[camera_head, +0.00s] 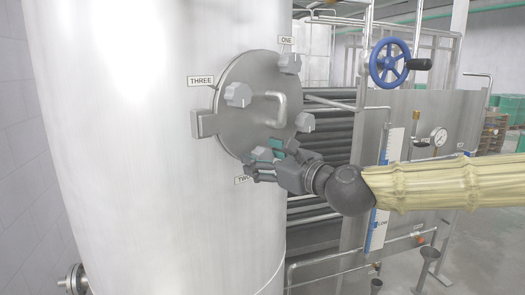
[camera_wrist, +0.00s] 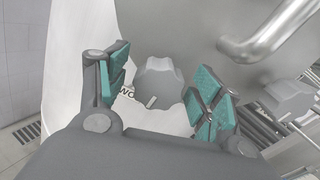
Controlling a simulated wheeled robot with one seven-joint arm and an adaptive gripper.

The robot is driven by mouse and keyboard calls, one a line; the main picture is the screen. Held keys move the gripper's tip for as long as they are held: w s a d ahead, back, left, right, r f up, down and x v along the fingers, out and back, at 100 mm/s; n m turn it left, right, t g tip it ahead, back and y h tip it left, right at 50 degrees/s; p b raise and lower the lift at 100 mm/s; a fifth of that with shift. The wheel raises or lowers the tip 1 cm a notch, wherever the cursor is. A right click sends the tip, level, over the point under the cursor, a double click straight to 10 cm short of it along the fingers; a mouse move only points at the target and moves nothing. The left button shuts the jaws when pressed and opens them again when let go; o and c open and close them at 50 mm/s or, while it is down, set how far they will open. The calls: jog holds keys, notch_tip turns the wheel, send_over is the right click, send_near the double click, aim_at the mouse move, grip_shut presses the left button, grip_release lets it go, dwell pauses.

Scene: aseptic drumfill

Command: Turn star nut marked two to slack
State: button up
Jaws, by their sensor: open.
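The round hatch door (camera_head: 255,87) is on the side of a big steel tank. Grey star nuts sit around its rim, with labels ONE and THREE legible beside two of them. The label TWO (camera_head: 241,180) is partly hidden behind my gripper (camera_head: 263,164) at the hatch's lower edge. I cannot tell whether the pads touch the nut.
A bent steel handle (camera_head: 277,108) stands out from the hatch and shows close at upper right in the wrist view (camera_wrist: 270,35). Another star nut (camera_wrist: 288,98) is to the right.

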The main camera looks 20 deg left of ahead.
jog(key=shift+w+a, duration=0.15)
jog(key=shift+a, duration=0.05)
jog(key=c, duration=1)
jog(key=shift+c, duration=0.2)
jog(key=shift+b, duration=0.3)
